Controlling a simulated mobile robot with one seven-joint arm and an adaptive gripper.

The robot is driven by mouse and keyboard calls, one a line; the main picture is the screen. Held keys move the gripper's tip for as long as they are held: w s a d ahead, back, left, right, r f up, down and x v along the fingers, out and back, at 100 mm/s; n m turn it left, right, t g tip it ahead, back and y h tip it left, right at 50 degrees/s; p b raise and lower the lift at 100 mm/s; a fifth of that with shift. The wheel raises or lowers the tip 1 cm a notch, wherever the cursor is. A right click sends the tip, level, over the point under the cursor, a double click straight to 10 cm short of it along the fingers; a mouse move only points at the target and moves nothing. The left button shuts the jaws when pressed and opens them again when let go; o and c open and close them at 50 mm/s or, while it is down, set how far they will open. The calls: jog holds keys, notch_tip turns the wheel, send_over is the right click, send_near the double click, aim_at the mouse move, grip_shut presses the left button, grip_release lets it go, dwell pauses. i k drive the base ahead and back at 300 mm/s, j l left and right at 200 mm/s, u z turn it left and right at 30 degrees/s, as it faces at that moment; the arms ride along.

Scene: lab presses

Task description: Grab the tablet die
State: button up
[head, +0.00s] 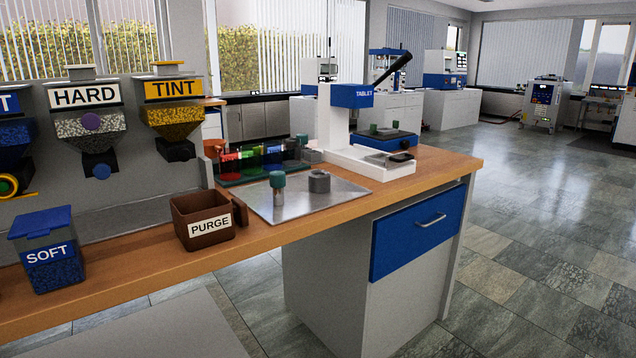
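A metal plate (343,198) lies on the wooden bench. On it stands an upright grey-metal piece with a teal-green top (277,188). To its right is a short, wide dark grey cylinder (319,181) with a recess in its top. No label shows which is the tablet die. The white and blue press marked TABLET (350,97) stands behind the plate, with a black lever raised to the right. My gripper is not in view.
A brown PURGE bin (202,224) and a blue SOFT bin (46,256) stand to the left on the bench. A rack of coloured containers (250,162) is behind the plate. HARD (85,114) and TINT (174,110) hoppers hang at left. Floor at right is clear.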

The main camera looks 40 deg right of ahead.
aim_at(319, 180)
jog(key=l+z, duration=0.1)
jog(key=z, duration=0.3)
jog(key=i+z, duration=0.1)
jog(key=z, duration=0.25)
jog(key=l+z, duration=0.1)
jog(key=z, duration=0.3)
jog(key=i+l, duration=0.35)
jog(key=i, duration=0.2)
jog(key=i+l, duration=0.4)
jog(key=i, duration=0.2)
